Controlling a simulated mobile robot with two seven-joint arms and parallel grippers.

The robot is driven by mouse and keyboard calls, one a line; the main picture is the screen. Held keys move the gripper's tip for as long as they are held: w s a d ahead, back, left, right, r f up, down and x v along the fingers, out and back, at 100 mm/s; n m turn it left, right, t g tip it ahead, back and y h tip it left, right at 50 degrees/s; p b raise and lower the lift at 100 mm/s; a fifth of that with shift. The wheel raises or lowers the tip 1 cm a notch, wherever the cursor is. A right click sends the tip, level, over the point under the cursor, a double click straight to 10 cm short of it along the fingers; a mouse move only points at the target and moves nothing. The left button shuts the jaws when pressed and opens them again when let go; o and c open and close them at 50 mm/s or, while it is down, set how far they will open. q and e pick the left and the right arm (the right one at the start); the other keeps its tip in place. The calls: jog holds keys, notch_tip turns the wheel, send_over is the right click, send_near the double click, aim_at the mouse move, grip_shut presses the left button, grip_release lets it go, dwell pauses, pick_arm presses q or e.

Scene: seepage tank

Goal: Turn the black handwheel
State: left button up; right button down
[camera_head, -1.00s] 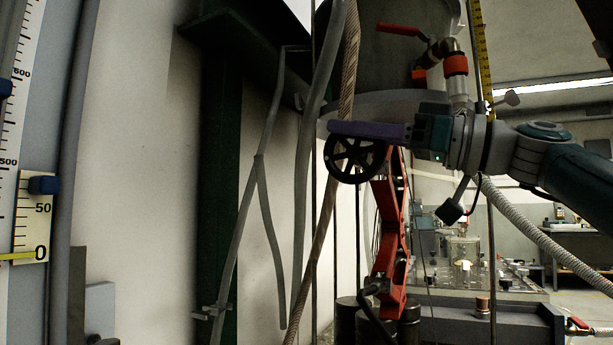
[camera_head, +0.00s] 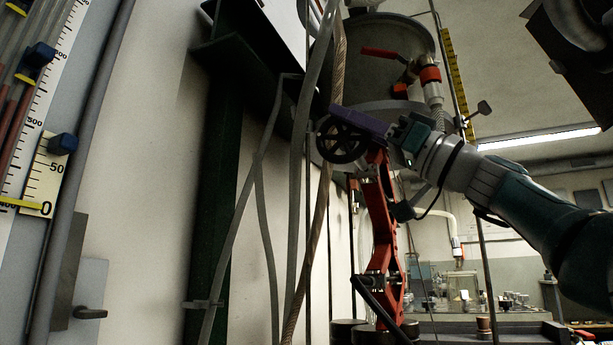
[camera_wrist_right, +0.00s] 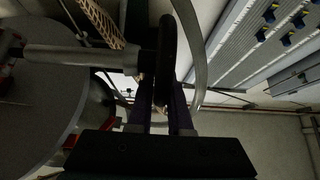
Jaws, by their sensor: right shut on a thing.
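The black handwheel (camera_head: 342,140) is a spoked wheel at the top of a red jack-like frame (camera_head: 382,220), near the middle of the head view. My right gripper (camera_head: 352,118) reaches it from the right, its purple fingers at the wheel's upper rim. It is shut on the rim. In the right wrist view the handwheel (camera_wrist_right: 167,50) is seen nearly edge-on, its rim running down between the two dark fingers of the gripper (camera_wrist_right: 160,100). The fingers hide part of the rim. My left gripper is not in view.
A grey tank (camera_head: 395,45) with a red-handled valve (camera_head: 425,75) hangs behind and above. Hoses and a rope (camera_head: 325,190) run down close left of the wheel. A dark green post (camera_head: 212,190) and a ruler panel (camera_head: 40,165) stand further left.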

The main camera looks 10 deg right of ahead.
jog(key=shift+f, duration=0.15)
jog(key=c, duration=0.8)
grip_release()
jog(key=shift+c, duration=0.2)
jog(key=b+v, duration=0.1)
jog(key=v, duration=0.8)
jog(key=shift+s+d+f+b, duration=0.2)
jog(key=shift+d+b, duration=0.1)
jog(key=shift+b, duration=0.05)
